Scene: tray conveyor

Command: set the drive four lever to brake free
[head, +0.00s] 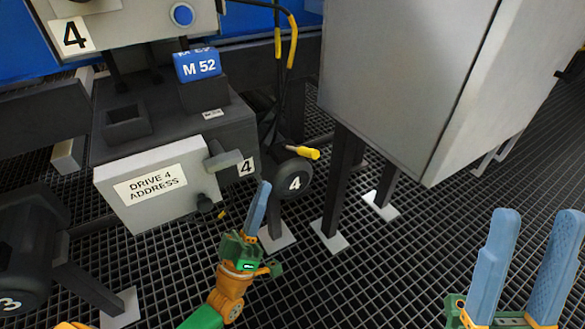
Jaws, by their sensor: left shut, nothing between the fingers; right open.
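The drive four motor (303,172) is a dark round housing marked 4, right of the Drive 4 address box. A lever with a yellow handle (308,153) sticks out from its top and points right. My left gripper (263,190) is shut and empty, with its blue fingers just left of and slightly below the motor face. From this view I cannot tell whether the fingers touch the motor. My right gripper (538,225) is open and empty at the lower right, well away from the lever.
A grey box labelled Drive 4 Address (190,205) stands left of the motor, with a blue M 52 block (197,66) above it. A large grey cabinet (400,70) on dark legs stands right. Another motor marked 3 (25,255) is at left. Black and yellow cables hang behind.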

